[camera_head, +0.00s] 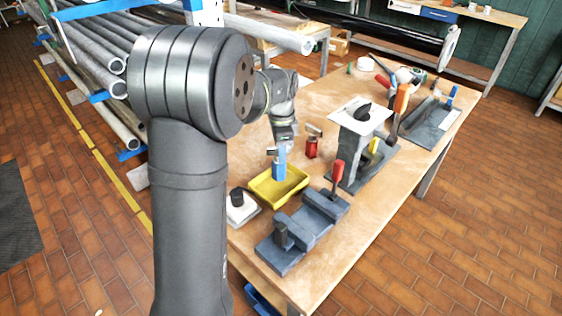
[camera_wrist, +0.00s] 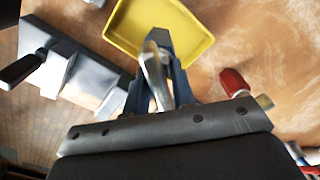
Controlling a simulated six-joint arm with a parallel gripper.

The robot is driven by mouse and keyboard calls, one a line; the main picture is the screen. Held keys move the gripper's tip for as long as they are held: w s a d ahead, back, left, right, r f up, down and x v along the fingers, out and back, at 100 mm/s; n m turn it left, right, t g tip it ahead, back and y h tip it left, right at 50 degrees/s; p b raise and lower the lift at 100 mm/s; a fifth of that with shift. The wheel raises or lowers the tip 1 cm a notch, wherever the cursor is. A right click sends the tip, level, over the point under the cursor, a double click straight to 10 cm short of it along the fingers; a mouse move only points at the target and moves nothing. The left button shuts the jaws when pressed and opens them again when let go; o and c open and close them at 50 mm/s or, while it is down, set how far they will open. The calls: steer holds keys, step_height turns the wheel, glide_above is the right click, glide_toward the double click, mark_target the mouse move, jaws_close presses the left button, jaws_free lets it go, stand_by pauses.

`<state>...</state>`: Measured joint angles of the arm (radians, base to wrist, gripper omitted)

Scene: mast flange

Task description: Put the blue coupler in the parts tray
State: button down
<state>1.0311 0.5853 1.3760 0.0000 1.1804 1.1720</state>
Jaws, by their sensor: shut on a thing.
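The blue coupler (camera_head: 279,169) is upright in my gripper (camera_head: 281,150), with its silver lever at the top. In the head view its lower end overlaps the inside of the yellow parts tray (camera_head: 299,186); I cannot tell whether it touches the tray floor. In the wrist view my gripper (camera_wrist: 158,72) is shut on the coupler (camera_wrist: 159,38), the silver lever lies between the fingers, and the tray (camera_wrist: 205,47) is beyond it. The tray looks empty otherwise.
A red coupler (camera_head: 311,148) stands behind the tray, close to my gripper. A grey clamp fixture (camera_head: 300,228) with a red handle lies in front. A white-based block with a black knob (camera_head: 238,205) stands left. A grey stand (camera_head: 357,150) rises at right.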

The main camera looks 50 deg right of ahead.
steer(key=shift+f, duration=2)
steer(key=shift+f, duration=0.1)
steer(key=c, duration=1.2)
jaws_free()
steer(key=shift+f, duration=0.1)
step_height(320, 180, up, 12)
steer(key=shift+r, duration=0.2)
steer(key=shift+f, duration=0.1)
steer(key=shift+f, duration=4.15)
